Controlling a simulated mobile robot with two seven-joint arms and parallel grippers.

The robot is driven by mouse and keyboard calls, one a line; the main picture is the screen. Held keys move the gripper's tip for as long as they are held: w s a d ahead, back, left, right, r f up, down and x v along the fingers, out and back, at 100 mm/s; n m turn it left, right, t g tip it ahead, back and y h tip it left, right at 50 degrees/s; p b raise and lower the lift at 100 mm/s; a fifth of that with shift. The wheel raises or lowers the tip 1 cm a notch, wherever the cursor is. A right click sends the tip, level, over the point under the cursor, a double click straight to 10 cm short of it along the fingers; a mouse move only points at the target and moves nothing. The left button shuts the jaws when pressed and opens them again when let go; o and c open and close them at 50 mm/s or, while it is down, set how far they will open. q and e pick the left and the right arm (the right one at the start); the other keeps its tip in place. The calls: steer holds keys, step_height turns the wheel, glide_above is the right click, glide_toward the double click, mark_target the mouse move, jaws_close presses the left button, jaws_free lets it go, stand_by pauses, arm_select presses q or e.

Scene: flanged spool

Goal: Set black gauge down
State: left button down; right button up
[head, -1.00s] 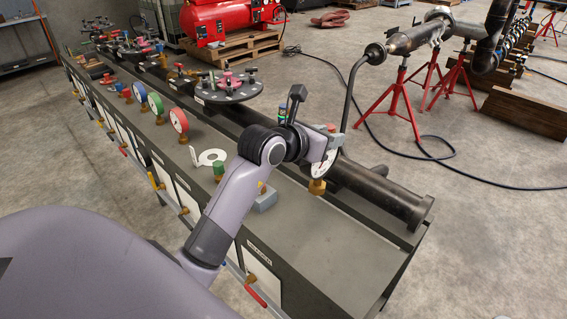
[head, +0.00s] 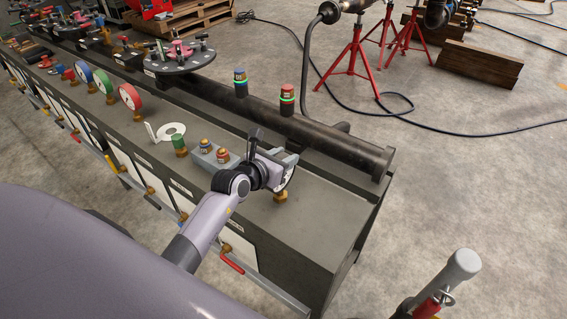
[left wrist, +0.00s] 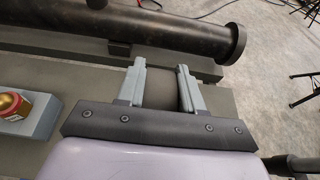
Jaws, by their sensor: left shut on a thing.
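My left gripper (head: 282,163) is shut on the black gauge (head: 288,180), over the near right part of the long bench (head: 310,227). The gauge is upright, with its pale face partly hidden by the fingers and its brass stem pointing down. The stem end is close to the bench top; I cannot tell whether it touches. In the left wrist view the two grey fingers (left wrist: 161,68) have the dark gauge body (left wrist: 163,98) between them. My right gripper is not in view.
A thick black pipe (head: 340,147) runs along the bench's back. Red, blue and green gauges (head: 130,97) stand farther left. The bench top right of the held gauge is clear.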

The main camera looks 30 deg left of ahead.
arm_select(q)
steer(key=shift+f, duration=0.8)
steer(key=c, duration=0.7)
jaws_free()
steer(key=shift+f, duration=0.15)
steer(key=shift+c, duration=0.2)
